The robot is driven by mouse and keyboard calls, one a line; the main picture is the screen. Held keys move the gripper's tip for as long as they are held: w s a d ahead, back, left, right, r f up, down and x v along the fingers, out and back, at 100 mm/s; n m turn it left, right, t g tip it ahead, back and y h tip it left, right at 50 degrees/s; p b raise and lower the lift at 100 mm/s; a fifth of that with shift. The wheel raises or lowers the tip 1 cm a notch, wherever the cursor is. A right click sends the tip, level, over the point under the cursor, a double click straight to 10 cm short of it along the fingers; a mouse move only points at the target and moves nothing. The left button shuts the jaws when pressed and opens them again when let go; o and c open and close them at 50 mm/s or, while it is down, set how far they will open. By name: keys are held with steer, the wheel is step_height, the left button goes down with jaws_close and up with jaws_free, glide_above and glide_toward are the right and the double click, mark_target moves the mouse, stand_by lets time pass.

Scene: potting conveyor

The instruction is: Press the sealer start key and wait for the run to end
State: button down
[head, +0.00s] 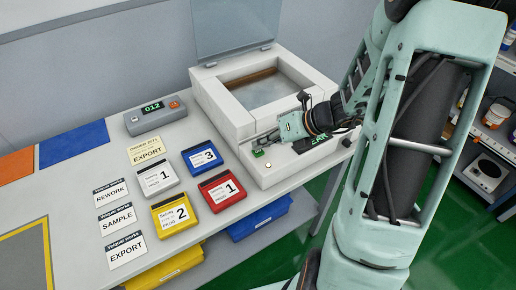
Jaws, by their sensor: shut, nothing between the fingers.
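The white sealer (222,110) stands on the table with its clear lid (235,28) raised and its chamber open. Its front panel has a small green key (258,153) and a pale round lamp or button (268,165) near the left end. A dark display (322,138) with green characters is partly hidden by my arm. My gripper (262,141) is shut and empty, reaching in from the right low over the panel. Its fingertips are just beside the green key; I cannot tell whether they touch it.
A grey counter box (153,117) reads 012. Red, blue, white and yellow labelled cartridges (221,190) lie left of the sealer. Label cards (118,218) lie further left, near blue and orange mats (74,144). Bins (258,219) hang below the table; shelves stand at right.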

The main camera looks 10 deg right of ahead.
mark_target(261, 151)
steer(key=shift+r, duration=0.35)
step_height(261, 151, up, 5)
steer(key=p, duration=0.5)
steer(key=shift+r, duration=0.1)
stand_by(0.7)
